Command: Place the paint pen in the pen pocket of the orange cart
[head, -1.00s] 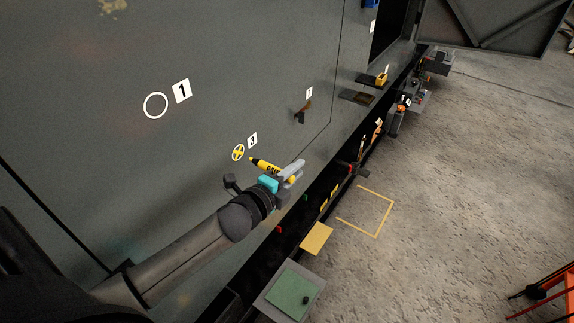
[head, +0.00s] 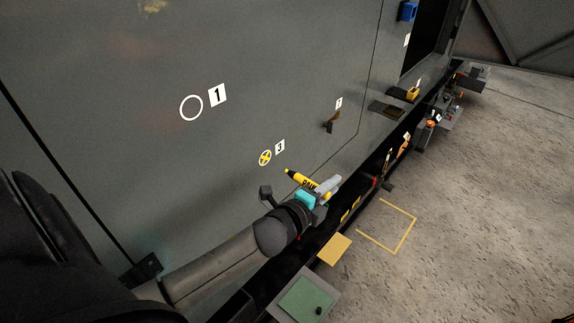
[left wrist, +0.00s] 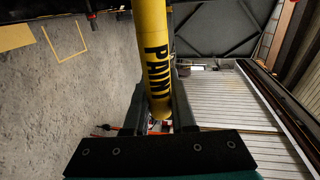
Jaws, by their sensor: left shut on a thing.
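The yellow paint pen (head: 299,180) with black lettering is held in my left gripper (head: 322,188), in front of the grey enclosure wall. In the left wrist view the pen (left wrist: 154,45) runs from the top edge down between the two fingers (left wrist: 160,100), which are shut on it. The orange cart is almost wholly out of the head view; only a sliver shows at the bottom right corner. Its pen pocket is not visible. My right gripper is not in view.
The grey wall (head: 120,150) carries a white ring (head: 191,108) and a yellow crossed marker (head: 265,158). Along its foot are a yellow plate (head: 334,249), a green-topped box (head: 304,299) and small trays. Open concrete floor (head: 480,200) with a yellow outline lies to the right.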

